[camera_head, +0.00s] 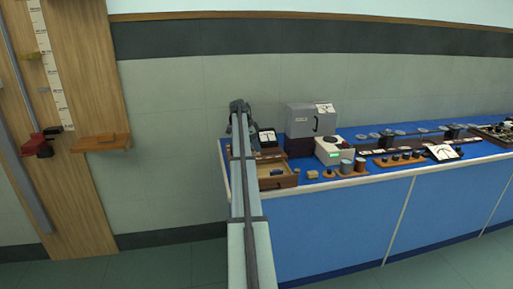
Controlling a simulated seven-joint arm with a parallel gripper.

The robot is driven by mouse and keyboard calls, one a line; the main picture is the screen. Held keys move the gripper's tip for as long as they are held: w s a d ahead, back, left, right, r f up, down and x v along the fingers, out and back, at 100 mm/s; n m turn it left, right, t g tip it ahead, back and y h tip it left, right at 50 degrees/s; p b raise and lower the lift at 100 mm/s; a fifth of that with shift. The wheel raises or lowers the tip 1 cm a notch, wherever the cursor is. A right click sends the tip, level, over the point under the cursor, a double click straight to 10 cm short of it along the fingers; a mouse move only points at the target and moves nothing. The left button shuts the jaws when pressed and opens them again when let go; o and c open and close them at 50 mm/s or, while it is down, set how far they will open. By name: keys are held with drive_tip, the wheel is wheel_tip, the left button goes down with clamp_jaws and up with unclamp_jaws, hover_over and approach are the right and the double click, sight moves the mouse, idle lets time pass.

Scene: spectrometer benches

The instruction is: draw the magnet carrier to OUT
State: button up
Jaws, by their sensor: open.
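My arm reaches up the middle of the view, and my gripper (238,106) is the small dark shape at its far end, by the left end of the blue bench (345,228). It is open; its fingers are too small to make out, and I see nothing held. I cannot pick out the magnet carrier or an OUT mark for certain. My arm hides part of the bench's left end.
A wooden box (283,182) with an open top, a dial meter (267,138) and a white instrument (334,151) with a green display crowd the bench's left. Several rail-mounted parts run right. A wooden wall board (95,75) with a scale and red piece (33,145) stands left.

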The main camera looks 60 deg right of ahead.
drive_tip(key=shift+s+d+f, duration=0.15)
drive_tip(key=shift+s+f, duration=0.05)
drive_tip(key=shift+f, duration=0.4)
clamp_jaws()
idle(0.4)
